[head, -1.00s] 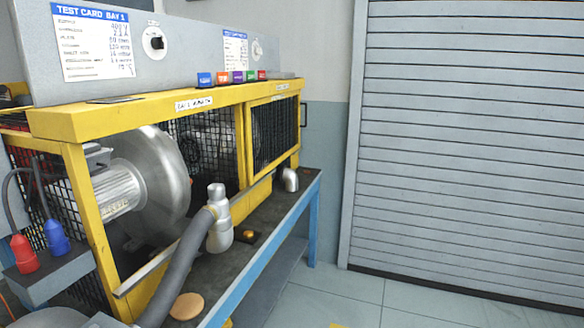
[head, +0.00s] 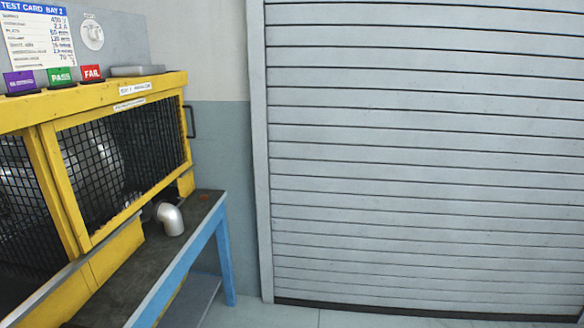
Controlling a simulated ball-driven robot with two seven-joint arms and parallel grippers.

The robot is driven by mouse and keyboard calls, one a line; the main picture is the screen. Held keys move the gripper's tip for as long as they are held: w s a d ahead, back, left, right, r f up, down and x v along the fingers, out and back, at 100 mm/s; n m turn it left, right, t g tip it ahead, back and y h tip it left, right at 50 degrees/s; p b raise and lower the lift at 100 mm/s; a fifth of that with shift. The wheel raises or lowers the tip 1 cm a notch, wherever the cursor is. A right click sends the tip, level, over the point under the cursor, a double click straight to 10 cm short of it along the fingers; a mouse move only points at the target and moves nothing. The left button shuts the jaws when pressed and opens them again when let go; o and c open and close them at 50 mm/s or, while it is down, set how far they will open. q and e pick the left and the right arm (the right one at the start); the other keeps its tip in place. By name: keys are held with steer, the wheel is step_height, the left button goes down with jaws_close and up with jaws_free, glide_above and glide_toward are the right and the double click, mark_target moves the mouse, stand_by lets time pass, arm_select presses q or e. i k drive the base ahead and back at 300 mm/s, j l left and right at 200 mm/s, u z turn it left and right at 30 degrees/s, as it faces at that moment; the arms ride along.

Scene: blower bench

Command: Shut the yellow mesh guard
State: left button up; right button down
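The yellow mesh guard (head: 96,225) is at the left of the head view, a yellow frame with dark mesh on the front of the blower enclosure. Its panel looks flush with the yellow frame around it, but I cannot tell whether it is fully shut. A rounded metal blower housing (head: 92,160) shows behind the mesh. A black handle (head: 190,122) stands out at the enclosure's right end. The enclosure's left part is cut off by the picture edge. Neither of my grippers is in view.
Coloured label blocks, including the green PASS block (head: 61,76), stand on the enclosure. A grey roller shutter (head: 420,160) fills the right. Some floor (head: 290,316) is clear.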

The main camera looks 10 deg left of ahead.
mark_target(46, 130)
steer(key=i+l+u, duration=0.2)
steer(key=i, duration=1.2)
steer(key=j, duration=0.1)
